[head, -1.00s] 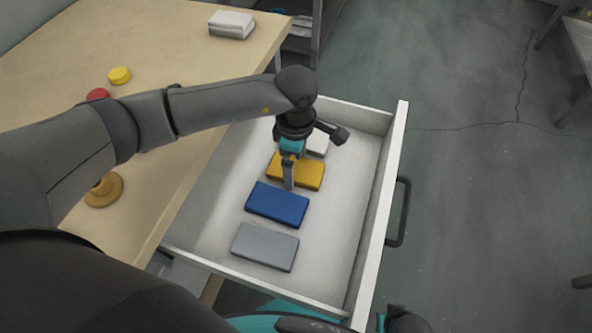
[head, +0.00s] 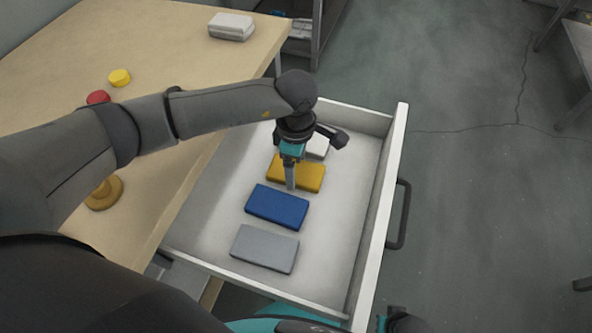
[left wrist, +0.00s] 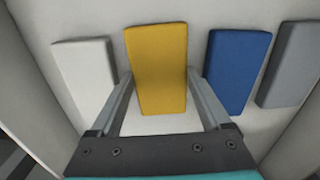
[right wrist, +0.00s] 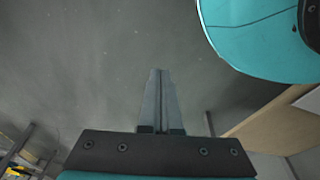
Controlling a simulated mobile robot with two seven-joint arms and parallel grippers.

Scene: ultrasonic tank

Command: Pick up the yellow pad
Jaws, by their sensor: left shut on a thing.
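The yellow pad (head: 309,178) lies in the open drawer, between a white pad (head: 318,147) and a blue pad (head: 277,206). My left gripper (head: 290,180) points down at the yellow pad and is shut on it. In the left wrist view, one finger is at each long side of the yellow pad (left wrist: 158,60), between the white pad (left wrist: 84,75) and the blue pad (left wrist: 236,65). I see no clear gap under the pad. My right gripper (right wrist: 160,75) is shut and empty, over the floor outside the drawer.
A grey pad (head: 264,248) lies at the near end of the drawer (head: 386,190). Drawer walls surround the pads. The wooden table (head: 150,50) at left holds a white stack (head: 231,26), a yellow disc (head: 119,76) and a red knob (head: 98,97).

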